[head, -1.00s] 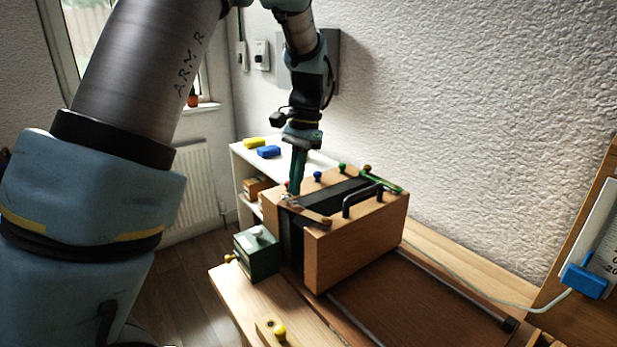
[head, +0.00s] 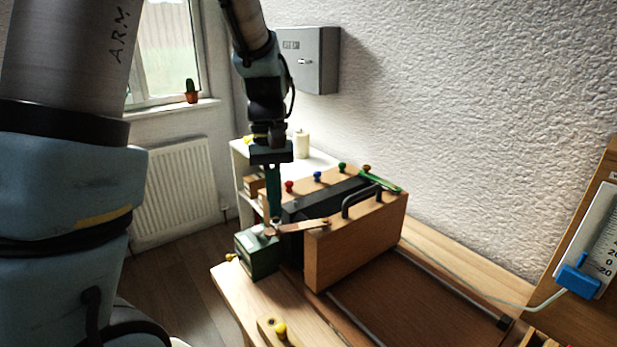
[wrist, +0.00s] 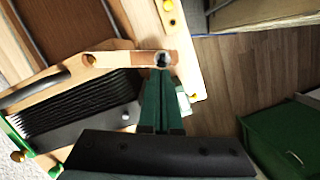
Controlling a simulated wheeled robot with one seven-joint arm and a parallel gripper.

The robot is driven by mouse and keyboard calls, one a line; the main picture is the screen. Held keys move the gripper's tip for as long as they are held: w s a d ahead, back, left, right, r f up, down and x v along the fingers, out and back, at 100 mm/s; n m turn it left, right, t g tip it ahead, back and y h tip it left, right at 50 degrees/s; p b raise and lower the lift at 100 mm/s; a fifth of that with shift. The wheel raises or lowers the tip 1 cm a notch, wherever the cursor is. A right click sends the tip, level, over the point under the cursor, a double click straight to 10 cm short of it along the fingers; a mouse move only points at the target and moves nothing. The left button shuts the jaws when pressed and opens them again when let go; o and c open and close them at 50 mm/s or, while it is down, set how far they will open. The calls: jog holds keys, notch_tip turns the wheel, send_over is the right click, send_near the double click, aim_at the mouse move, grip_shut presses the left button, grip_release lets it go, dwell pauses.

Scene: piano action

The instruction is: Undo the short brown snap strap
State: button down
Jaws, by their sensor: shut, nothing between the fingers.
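The short brown strap (head: 304,227) is fixed at one end to the front wooden panel (head: 350,245) of a box with black bellows (head: 325,200). Its other end sticks out past the bellows, above the green box (head: 258,258). In the wrist view the strap (wrist: 125,58) runs straight to a metal snap (wrist: 162,59) at its free end, apart from the far panel. My gripper (head: 274,218) points down beside that end, its fingers shut and empty. In the wrist view the fingertips (wrist: 160,76) are close to the snap; I cannot tell whether they touch it.
A black handle (head: 362,199) stands on the front panel. Coloured knobs, including a blue one (head: 317,176), line the far panel. A white shelf with a candle (head: 301,144) is behind. A wooden block with a yellow knob (head: 280,329) lies at the bench's front.

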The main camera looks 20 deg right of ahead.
aim_at(277, 223)
jog(key=shift+s+a+n+p, duration=0.15)
jog(key=shift+s+n+p, duration=0.1)
jog(key=shift+s, duration=0.55)
jog(key=shift+s+a+n+p, duration=0.1)
jog(key=shift+s+n, duration=0.15)
jog(key=shift+s, duration=0.55)
jog(key=shift+s, duration=0.1)
jog(key=shift+w+r, duration=0.15)
jog(key=shift+w, duration=0.2)
jog(key=w+r+b, duration=0.1)
jog(key=w+r, duration=0.4)
jog(key=r, duration=0.5)
jog(key=shift+w+a+r, duration=0.2)
jog(key=shift+a+r, duration=0.05)
jog(key=shift+a, duration=0.1)
